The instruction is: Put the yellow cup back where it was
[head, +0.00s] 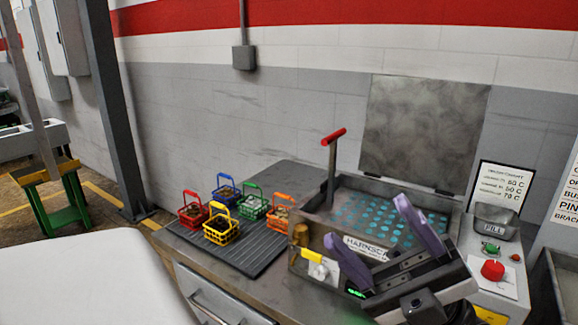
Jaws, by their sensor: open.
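The yellow cup (219,234) looks like a small square basket with a raised handle and brown contents. It stands upright at the front of a dark ribbed mat (250,263), in a group with other coloured baskets. My gripper (366,221) has two purple fingers spread wide apart with nothing between them. It shows to the right of the yellow cup, in front of a metal tank (312,225), well away from the cup.
Red (192,213), blue (226,193), green (253,207) and orange (282,213) baskets stand close to the yellow one. The tank holds blue-green perforations, and a red-topped lever (332,160) rises at its left. A raised lid (420,130) stands behind. The mat's front is bare.

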